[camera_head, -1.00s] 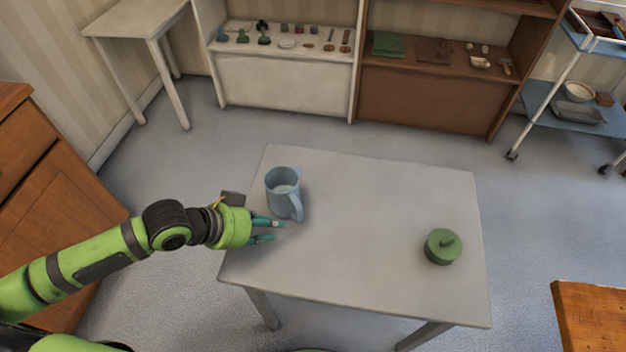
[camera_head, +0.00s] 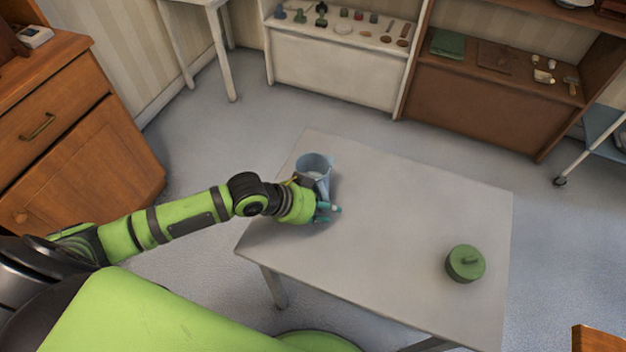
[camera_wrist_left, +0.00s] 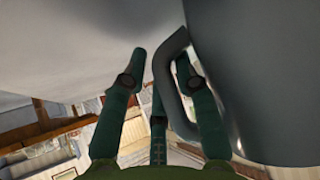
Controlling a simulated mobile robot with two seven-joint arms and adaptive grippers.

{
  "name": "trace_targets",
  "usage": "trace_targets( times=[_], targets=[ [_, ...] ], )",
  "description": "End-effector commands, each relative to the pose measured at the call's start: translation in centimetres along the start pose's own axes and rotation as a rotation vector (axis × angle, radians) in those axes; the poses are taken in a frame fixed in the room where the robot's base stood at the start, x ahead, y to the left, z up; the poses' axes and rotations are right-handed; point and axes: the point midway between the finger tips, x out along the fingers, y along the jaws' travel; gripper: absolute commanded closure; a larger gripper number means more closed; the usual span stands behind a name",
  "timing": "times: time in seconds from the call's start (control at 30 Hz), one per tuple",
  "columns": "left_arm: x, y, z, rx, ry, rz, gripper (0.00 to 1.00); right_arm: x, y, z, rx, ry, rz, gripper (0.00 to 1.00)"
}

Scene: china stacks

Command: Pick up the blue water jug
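The blue water jug (camera_head: 314,163) stands upright on the grey table, at its left back part. My left gripper (camera_head: 328,211) is at the jug's near side and hides its lower part and handle in the head view. In the left wrist view the jug's body (camera_wrist_left: 262,75) fills the right side, and its curved handle (camera_wrist_left: 160,72) lies between the fingers of the open left gripper (camera_wrist_left: 165,62). The left finger stands clear of the handle; the right finger is close to the handle and the body, and I cannot tell whether it touches. My right gripper is not in view.
A green lidded pot (camera_head: 465,264) stands at the right of the grey table (camera_head: 400,215). The middle of the table is clear. A wooden cabinet (camera_head: 75,130) is at the left, and shelves with small items (camera_head: 340,70) stand at the back.

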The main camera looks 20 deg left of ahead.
Motion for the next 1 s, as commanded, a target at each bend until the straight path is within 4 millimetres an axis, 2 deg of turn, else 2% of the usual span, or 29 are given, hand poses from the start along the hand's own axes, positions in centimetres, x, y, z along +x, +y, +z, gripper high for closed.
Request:
trace_targets(
  times=[0.03, 0.07, 0.1, 0.13, 0.57, 0.87, 1.0],
  targets=[
    [0.0, 0.0, 0.0, 0.0, 0.0, 0.0, 0.7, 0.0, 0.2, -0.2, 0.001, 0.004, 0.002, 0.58],
    [0.0, 0.0, 0.0, 0.0, 0.0, 0.0, 0.82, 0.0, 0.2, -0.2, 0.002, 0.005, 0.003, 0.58],
    [0.0, 0.0, 0.0, 0.0, 0.0, 0.0, 0.98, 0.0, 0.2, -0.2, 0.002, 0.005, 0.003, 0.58],
    [0.0, 0.0, 0.0, 0.0, 0.0, 0.0, 1.0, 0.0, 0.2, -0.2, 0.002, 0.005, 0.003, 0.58],
    [-0.3, -0.1, -0.5, 0.003, 0.006, -0.002, 1.0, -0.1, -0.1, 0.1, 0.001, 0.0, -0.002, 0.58],
    [-3.0, -0.1, -3.2, 0.006, 0.009, -0.003, 1.0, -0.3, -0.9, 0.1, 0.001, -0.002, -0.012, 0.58],
    [-3.4, 2.5, -5.2, 0.003, 0.013, 0.004, 1.0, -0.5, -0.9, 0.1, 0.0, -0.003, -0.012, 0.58]
  ],
)
